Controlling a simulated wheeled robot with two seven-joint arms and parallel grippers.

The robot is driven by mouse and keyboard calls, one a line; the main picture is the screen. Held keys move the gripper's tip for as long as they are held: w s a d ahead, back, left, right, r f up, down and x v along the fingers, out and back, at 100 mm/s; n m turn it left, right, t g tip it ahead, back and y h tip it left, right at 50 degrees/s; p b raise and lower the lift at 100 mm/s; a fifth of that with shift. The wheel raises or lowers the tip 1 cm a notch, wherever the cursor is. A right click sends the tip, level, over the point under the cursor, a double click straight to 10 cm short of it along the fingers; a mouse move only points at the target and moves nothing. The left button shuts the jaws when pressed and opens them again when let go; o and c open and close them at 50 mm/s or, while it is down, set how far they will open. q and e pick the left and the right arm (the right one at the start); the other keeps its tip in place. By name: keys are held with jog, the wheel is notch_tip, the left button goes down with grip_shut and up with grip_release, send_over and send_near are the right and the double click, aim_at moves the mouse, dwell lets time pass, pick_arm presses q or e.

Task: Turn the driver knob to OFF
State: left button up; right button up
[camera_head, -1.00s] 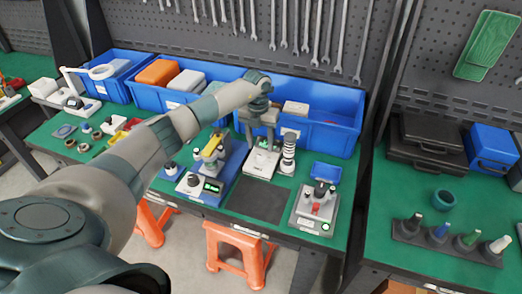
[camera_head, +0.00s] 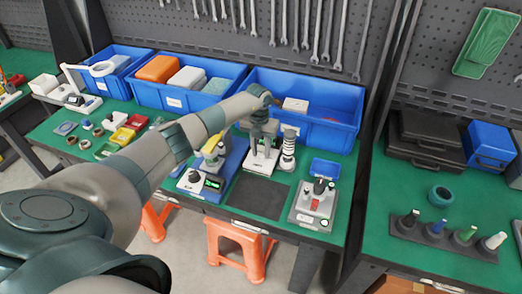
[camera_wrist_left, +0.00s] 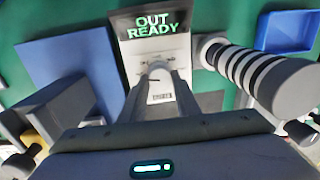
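The driver unit (camera_head: 257,166) is a small light-coloured device with a dark upper part, standing on the green bench. In the left wrist view its black display (camera_wrist_left: 155,28) reads "OUT READY" in green. A small rounded light-grey part (camera_wrist_left: 156,68), possibly the knob, shows just below the display. My left gripper (camera_head: 263,151) points down over the unit, its grey fingers at or just above it. In the left wrist view the fingers reach toward that grey part and partly hide the unit. I cannot tell whether they touch or hold it. My right gripper is not in view.
A black-and-white striped cylinder (camera_wrist_left: 258,75) stands close to the right of the unit. A blue-based device (camera_head: 215,172) stands to its left, a grey device (camera_head: 315,207) to its front right. A dark mat (camera_head: 256,197) lies clear in front. Blue bins (camera_head: 333,137) stand behind.

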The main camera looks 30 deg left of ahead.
pick_arm(q)
jog(key=m+b, duration=0.1)
jog(key=b, duration=0.1)
jog(key=shift+f+m+b, duration=0.2)
jog(key=shift+m+b, duration=0.15)
jog(key=shift+m, duration=0.05)
jog(key=m+b, duration=0.3)
jog(key=b, duration=0.1)
jog(key=shift+w+a+m+b, duration=0.1)
jog(key=shift+m+b, duration=0.25)
jog(key=shift+m, duration=0.05)
jog(key=shift+r+m+b, duration=0.2)
jog(key=shift+m+b, duration=0.95)
jog(key=shift+m, duration=0.05)
jog(key=o, duration=1.1)
jog(key=shift+c, duration=0.2)
jog(key=shift+r, duration=0.1)
